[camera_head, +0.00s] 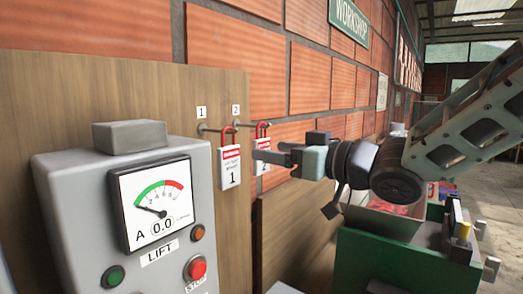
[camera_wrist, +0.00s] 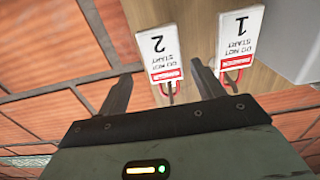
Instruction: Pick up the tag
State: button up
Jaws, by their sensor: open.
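Two white tags with red bands hang by red shackles from pegs on a wooden board. The tag marked 1 (camera_head: 231,168) hangs at the left in the head view and at the right in the wrist view (camera_wrist: 241,42). The tag marked 2 (camera_head: 263,143) is partly hidden behind my gripper (camera_head: 262,154) in the head view. In the wrist view the tag 2 (camera_wrist: 158,46) appears upside down, in line with the gap between my fingers. My gripper (camera_wrist: 161,74) is open and empty, its fingers spread either side of that line. I cannot tell whether they touch the tag.
A grey control box (camera_head: 120,220) with a dial and buttons stands in front of the wooden board (camera_head: 60,110), close to tag 1. A brick wall (camera_head: 250,60) rises behind. A green bench (camera_head: 385,255) with small items stands at the right.

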jog(key=x, duration=0.1)
jog(key=p+x, duration=0.1)
jog(key=x, duration=0.1)
jog(key=p+x, duration=0.1)
jog(key=x, duration=0.1)
jog(key=shift+s+a+f, duration=0.2)
jog(key=shift+a+f, duration=0.05)
jog(key=shift+f, duration=0.1)
jog(key=c, duration=1.1)
